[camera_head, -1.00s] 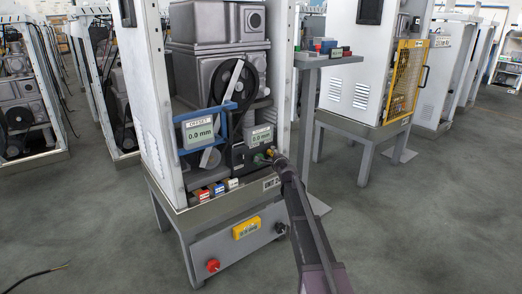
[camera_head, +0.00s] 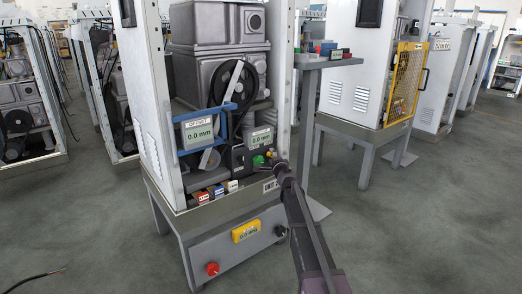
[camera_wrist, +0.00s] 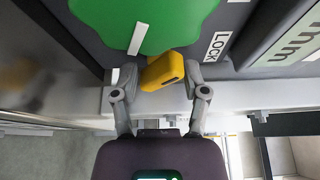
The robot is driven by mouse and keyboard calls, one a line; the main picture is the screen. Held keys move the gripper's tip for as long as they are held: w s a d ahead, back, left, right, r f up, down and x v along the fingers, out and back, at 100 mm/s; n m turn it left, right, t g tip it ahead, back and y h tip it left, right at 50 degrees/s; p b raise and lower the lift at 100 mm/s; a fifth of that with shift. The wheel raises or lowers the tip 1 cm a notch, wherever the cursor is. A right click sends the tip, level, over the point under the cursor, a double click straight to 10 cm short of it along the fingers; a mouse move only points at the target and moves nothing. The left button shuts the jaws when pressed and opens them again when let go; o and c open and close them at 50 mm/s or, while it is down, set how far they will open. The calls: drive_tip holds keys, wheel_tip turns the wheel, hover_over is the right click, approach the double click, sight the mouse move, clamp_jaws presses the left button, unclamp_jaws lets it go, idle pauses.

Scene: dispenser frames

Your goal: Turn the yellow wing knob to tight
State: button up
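The yellow wing knob (camera_wrist: 163,70) shows in the wrist view at the lower edge of a large green disc (camera_wrist: 150,18) that has a white mark. My gripper (camera_wrist: 160,75) has one finger on each side of the knob. The fingers are spread, the right one very close to the knob; whether they touch it cannot be told. In the head view my gripper (camera_head: 276,164) is at the front of the machine, just right of the green disc (camera_head: 258,160), with a small yellow part (camera_head: 271,154) showing behind it.
A label reading LOCK (camera_wrist: 218,46) is right of the disc. Two displays, one marked OFFSET (camera_head: 195,132) and a smaller one (camera_head: 261,138), read 0.0 mm. A blue frame (camera_head: 205,115) and a cabinet post (camera_head: 287,90) flank the work area. Open floor is at the right.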

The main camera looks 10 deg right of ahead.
drive_tip(key=s+d, duration=0.2)
drive_tip(key=s, duration=1.2)
drive_tip(key=s+a+r+n+g+y+p, duration=0.2)
drive_tip(key=s+a+r+n+p, duration=0.3)
drive_tip(key=r+p, duration=0.3)
drive_tip(key=s+a+r+n+g+y+p, duration=0.3)
drive_tip(key=r+p, duration=0.5)
drive_tip(key=p, duration=0.8)
drive_tip(key=shift+s+a+r+n+g, duration=0.2)
drive_tip(key=shift+s+a+n+g, duration=0.9)
drive_tip(key=shift+n, duration=0.7)
drive_tip(key=shift+s+d, duration=0.15)
drive_tip(key=shift+d, duration=0.05)
drive_tip(key=shift+f, duration=0.15)
